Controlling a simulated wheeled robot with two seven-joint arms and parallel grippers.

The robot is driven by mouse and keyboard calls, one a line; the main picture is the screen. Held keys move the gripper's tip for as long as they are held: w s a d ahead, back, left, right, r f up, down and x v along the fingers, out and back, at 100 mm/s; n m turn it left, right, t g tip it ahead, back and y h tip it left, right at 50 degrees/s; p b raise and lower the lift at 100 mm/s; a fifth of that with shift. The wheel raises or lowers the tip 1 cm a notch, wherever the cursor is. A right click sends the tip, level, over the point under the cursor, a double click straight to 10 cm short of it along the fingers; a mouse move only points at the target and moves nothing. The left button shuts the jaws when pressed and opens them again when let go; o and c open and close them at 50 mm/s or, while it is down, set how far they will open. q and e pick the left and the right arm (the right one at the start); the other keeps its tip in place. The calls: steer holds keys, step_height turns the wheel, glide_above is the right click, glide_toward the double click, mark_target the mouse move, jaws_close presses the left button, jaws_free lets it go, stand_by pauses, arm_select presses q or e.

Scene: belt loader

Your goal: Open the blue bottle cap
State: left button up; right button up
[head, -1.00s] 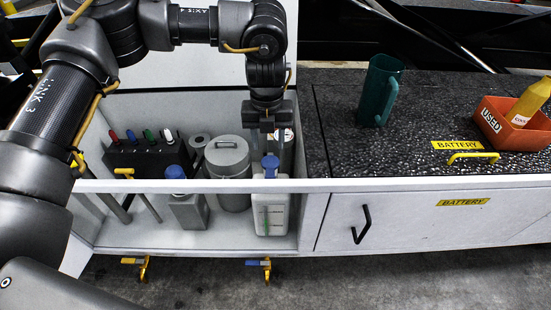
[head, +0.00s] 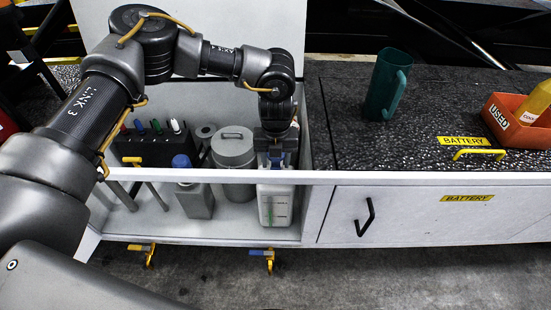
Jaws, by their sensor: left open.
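A white bottle (head: 275,207) with a green mark stands upright in the open compartment behind its front rail. Its blue cap (head: 275,158) is mostly hidden by my left gripper (head: 275,157). My left gripper points down from above, open, with its fingers around or just beside the cap; I cannot tell whether they touch it. A second bottle, grey with a blue cap (head: 181,161), stands to the left. My right gripper is out of view.
A black rack (head: 153,150) with coloured-top items is at the left. On the dark counter are a green mug (head: 385,85) and an orange bin (head: 513,125) with a yellow bottle (head: 537,103).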

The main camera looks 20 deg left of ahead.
arm_select(q)
steer(key=shift+c, duration=0.3)
jaws_close()
